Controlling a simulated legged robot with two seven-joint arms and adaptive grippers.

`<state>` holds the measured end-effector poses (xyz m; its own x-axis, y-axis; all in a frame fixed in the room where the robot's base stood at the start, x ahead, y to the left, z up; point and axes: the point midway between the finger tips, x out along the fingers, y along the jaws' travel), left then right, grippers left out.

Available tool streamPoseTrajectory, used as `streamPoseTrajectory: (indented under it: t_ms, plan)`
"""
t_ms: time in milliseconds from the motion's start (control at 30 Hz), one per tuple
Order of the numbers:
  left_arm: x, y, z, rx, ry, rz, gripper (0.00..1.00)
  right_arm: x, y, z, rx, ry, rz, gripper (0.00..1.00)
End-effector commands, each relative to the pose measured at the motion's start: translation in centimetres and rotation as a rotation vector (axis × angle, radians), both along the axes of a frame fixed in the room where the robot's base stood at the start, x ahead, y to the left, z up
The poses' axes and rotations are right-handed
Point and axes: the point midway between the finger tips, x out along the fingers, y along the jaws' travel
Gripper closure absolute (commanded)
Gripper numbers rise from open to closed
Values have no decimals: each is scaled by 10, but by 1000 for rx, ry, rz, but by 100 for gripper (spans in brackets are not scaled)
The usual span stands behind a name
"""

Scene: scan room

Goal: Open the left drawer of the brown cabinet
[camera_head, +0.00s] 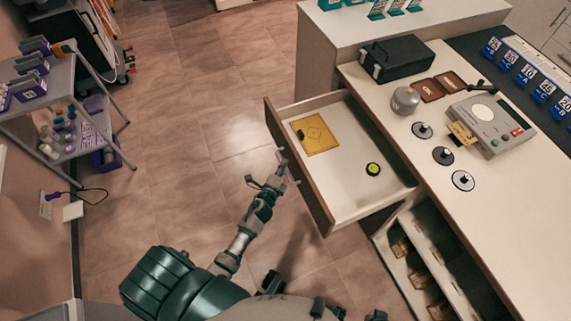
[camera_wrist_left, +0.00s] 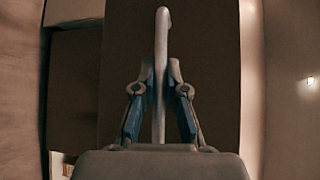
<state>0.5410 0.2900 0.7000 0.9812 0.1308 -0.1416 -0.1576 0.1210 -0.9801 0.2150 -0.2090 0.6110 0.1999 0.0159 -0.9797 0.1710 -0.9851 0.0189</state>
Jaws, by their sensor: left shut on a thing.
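The left drawer (camera_head: 350,195) of the brown cabinet stands pulled well out, with its brown front (camera_head: 298,165) toward the open floor. The cabinet's pale top (camera_head: 440,200) is at the right. My left gripper (camera_head: 280,168) is at the drawer front, shut on the drawer handle (camera_wrist_left: 161,60). In the left wrist view the fingers (camera_wrist_left: 160,95) close on both sides of the upright handle bar, with the dark drawer front behind. The grip hides part of the handle in the head view. My right gripper is not in view.
An open compartment (camera_head: 415,265) with brown items is at the lower right. A grey cart (camera_head: 75,115) stands at the left. The tiled floor (camera_head: 180,150) between is clear.

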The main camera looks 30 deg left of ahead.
Motion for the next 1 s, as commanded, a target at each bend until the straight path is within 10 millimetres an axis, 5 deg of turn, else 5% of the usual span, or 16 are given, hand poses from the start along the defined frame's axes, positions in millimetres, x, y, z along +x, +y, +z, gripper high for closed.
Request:
streamPoseTrajectory:
  t_ms: [233, 367, 733, 1000]
  plan:
    - [-4, -5, -9, -5, 16, -5, 100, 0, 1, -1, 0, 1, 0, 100]
    - [-3, -4, -8, -3, 14, -4, 63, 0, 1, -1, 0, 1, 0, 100]
    - [-8, -1, -3, -2, 7, -1, 63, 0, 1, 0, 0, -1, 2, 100]
    - [-60, -9, 3, -4, 11, -1, 63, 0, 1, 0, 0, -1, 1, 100]
